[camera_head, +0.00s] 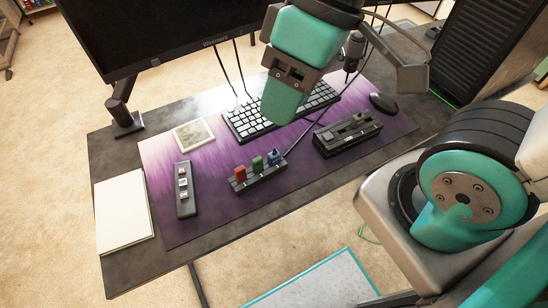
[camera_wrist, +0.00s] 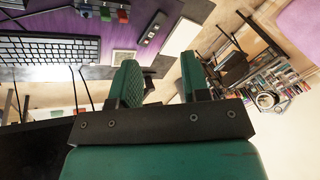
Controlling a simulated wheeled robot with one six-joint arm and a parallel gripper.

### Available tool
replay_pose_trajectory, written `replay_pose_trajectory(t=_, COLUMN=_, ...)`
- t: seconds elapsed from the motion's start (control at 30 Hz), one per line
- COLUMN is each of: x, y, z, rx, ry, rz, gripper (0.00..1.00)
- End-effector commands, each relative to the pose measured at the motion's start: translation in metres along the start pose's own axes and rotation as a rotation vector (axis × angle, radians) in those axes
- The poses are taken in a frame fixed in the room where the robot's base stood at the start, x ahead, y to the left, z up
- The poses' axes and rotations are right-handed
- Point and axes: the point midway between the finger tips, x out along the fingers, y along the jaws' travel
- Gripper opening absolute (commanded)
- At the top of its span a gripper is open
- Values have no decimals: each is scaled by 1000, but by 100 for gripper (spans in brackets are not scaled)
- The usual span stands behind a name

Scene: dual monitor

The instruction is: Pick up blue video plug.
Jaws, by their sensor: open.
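The blue video plug (camera_head: 273,155) stands at the right end of a small dark holder (camera_head: 262,180) on the purple desk mat, beside a green plug (camera_head: 257,163) and a red plug (camera_head: 240,173). In the wrist view the blue plug (camera_wrist: 123,15) shows small at the top edge. A dark cable runs up and right from near the blue plug. My gripper (camera_head: 340,88) hangs above the keyboard, behind and above the plugs, well apart from them. In the wrist view its green fingers (camera_wrist: 160,85) are spread with nothing between them.
A black dock-like device (camera_head: 347,134) lies right of the plugs, with a mouse (camera_head: 383,103) beyond it. A keyboard (camera_head: 245,121) lies behind. A grey strip (camera_head: 184,190) and white book (camera_head: 124,212) lie left. A monitor (camera_head: 150,35) rises at the back. The mat before the holder is clear.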

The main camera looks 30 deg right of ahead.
Motion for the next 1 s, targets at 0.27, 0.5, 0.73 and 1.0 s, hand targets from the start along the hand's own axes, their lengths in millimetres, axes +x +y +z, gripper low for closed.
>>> replay_pose_trajectory(t=0.27, x=1, y=6, z=-4, rx=-25, ry=-2, rz=-3, gripper=53)
replay_pose_trajectory(t=0.5, x=23, y=70, z=-30, rx=-305, ry=-2, rz=-30, gripper=53)
replay_pose_trajectory(t=0.73, x=61, y=152, z=-25, rx=-677, ry=30, rz=-39, gripper=53)
replay_pose_trajectory(t=1.0, x=91, y=197, z=-2, rx=-926, ry=51, rz=-30, gripper=53)
